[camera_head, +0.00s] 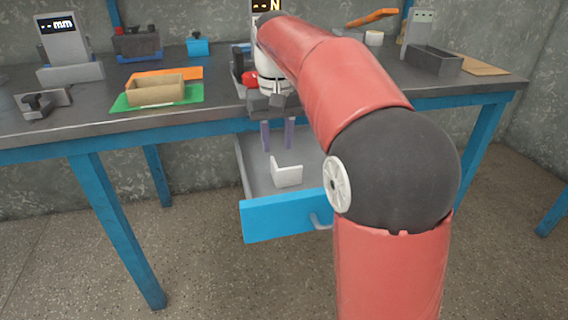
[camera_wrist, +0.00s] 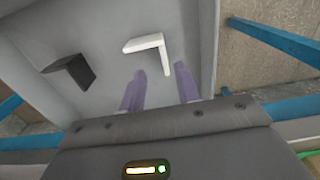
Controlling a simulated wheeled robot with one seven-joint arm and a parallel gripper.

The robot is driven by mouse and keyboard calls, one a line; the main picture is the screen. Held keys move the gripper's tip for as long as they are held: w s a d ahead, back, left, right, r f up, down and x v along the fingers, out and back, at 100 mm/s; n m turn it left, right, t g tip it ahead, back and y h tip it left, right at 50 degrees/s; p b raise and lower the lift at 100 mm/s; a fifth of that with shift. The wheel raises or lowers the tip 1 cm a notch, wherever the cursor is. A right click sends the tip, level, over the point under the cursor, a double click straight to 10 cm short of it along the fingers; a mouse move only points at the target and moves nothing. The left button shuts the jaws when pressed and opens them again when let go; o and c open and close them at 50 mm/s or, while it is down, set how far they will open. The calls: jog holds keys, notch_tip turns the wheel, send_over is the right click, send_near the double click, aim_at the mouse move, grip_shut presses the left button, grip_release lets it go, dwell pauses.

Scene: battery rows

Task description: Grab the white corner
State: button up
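A white corner (camera_head: 287,174), an L-shaped bracket, lies in the open drawer (camera_head: 290,217) under the workbench. It also shows in the wrist view (camera_wrist: 150,44), just beyond my fingertips. My gripper (camera_head: 277,134) is over the back part of the drawer with its two purple fingers pointing down. In the wrist view my gripper (camera_wrist: 162,82) has its fingers apart with nothing between them. A black corner (camera_wrist: 70,70) lies in the drawer to the left of the white one in the wrist view; in the head view I cannot see it.
The drawer has a blue front with a grey handle. The workbench (camera_head: 215,102) edge is close to my gripper. On it stand a cardboard box (camera_head: 155,90) on a green mat, a grey bin (camera_head: 434,61) and measuring devices. My red arm hides part of the drawer's right side.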

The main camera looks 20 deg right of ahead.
aim_at(275, 163)
jog(key=f, duration=0.2)
jog(key=f+b, duration=0.1)
jog(key=f, duration=0.2)
jog(key=f+b, duration=0.1)
jog(key=f, duration=0.1)
jog(key=shift+w+a+f, duration=0.15)
jog(key=shift+a+f, duration=0.2)
jog(key=shift+f, duration=0.05)
grip_shut()
